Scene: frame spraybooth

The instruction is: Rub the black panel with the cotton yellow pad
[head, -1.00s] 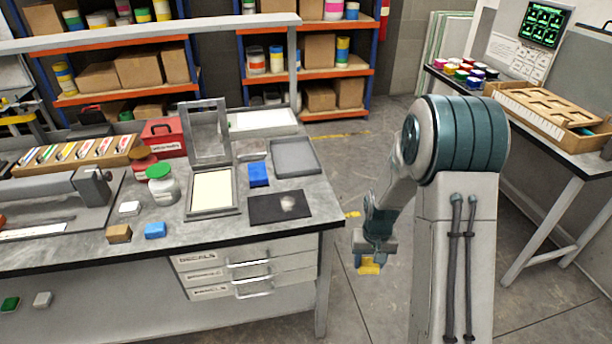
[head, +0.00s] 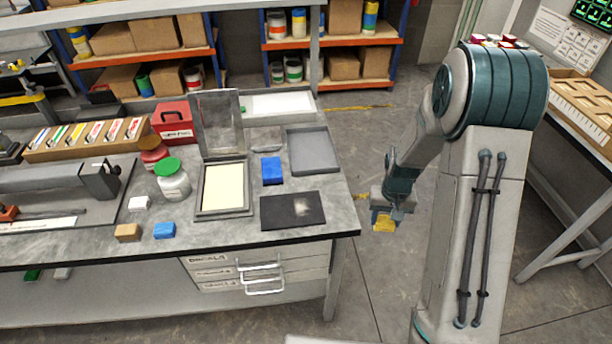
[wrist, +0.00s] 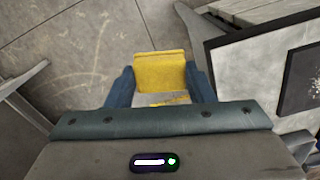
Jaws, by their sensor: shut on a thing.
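The black panel (head: 292,210) lies flat on the grey workbench near its right front corner, with a pale smudge on its right half. Part of it also shows at the right edge of the wrist view (wrist: 299,78). My gripper (head: 385,212) is off the bench's right end, over the floor and apart from the panel. It is shut on the yellow pad (wrist: 160,72), which sits between the two blue fingers in the wrist view. The pad also shows below the gripper in the head view (head: 384,223).
A grey tray (head: 312,152) lies behind the panel. Drawers (head: 262,270) are below; open floor is right.

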